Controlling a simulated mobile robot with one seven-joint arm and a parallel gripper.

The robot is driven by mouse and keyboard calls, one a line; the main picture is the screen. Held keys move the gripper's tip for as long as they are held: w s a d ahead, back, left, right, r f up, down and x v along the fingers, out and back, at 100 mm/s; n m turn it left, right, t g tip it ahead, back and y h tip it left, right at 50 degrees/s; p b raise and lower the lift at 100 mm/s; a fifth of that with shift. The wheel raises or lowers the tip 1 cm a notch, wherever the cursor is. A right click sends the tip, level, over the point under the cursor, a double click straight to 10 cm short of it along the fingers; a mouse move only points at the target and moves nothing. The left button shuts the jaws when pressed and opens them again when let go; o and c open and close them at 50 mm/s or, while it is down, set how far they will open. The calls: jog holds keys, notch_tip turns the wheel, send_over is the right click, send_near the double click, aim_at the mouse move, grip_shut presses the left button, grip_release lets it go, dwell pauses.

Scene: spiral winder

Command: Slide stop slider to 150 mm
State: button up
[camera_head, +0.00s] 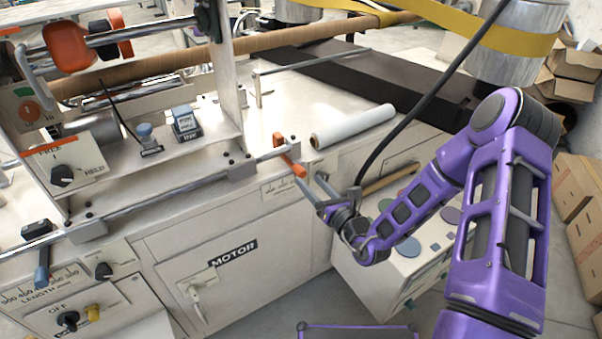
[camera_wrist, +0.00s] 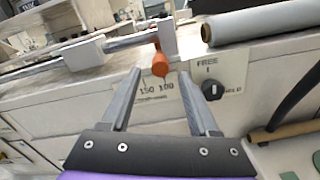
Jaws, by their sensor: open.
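A slider with an orange handle (camera_head: 290,160) sits on the metal rail at the machine's front edge, and the orange handle (camera_wrist: 160,63) also shows in the wrist view. Below it is a printed scale (camera_wrist: 157,88) reading 150 and 100. The handle's end hangs above the gap between these numbers, looking nearer to 100. My gripper (camera_head: 311,181) is open and empty, just in front of the handle. In the wrist view, my gripper (camera_wrist: 160,73) has its fingers apart on either side of the handle's lower end. I cannot tell whether either finger touches it.
A second slider with a blue handle (camera_head: 41,268) stands on the rail at far left, above a LENGTH scale. A white roll (camera_head: 352,126) lies on the machine top behind the orange handle. A FREE/HOLD knob (camera_wrist: 213,90) is close to my right finger. A rail bracket (camera_wrist: 84,54) stands left of the handle.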

aim_at(303, 175)
jog(key=x, duration=0.5)
jog(key=shift+w+a, duration=0.2)
jog(key=shift+w, duration=0.1)
grip_shut()
dwell(1.1)
